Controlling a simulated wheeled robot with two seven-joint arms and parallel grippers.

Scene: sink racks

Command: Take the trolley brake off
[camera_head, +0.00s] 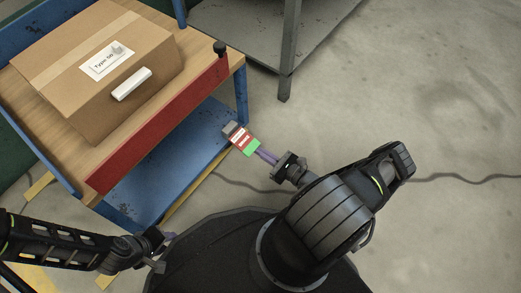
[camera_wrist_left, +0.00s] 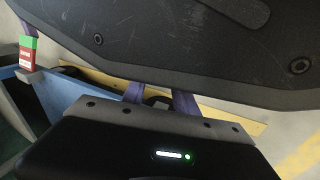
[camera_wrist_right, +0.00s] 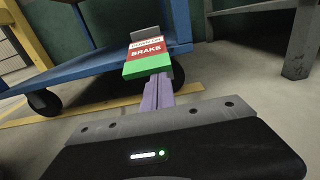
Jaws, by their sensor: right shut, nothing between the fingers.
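The brake lever (camera_head: 241,138) carries a label with red, white and green bands and sits at the near right corner of the blue trolley's lower shelf (camera_head: 190,150). In the right wrist view the lever (camera_wrist_right: 148,57) reads "BRAKE", green end towards me. My right gripper (camera_head: 258,152) is shut and empty, its purple fingertips (camera_wrist_right: 159,82) right at the green end; I cannot tell whether they touch it. My left gripper (camera_head: 166,250) is low beside my base, with its purple fingers (camera_wrist_left: 160,105) apart and nothing between them.
A cardboard box (camera_head: 110,70) stands on the trolley's wooden top, behind a red front rail (camera_head: 165,120) and a black knob (camera_head: 219,48). A grey metal rack (camera_head: 288,50) stands behind to the right. The trolley has a black wheel (camera_wrist_right: 43,101).

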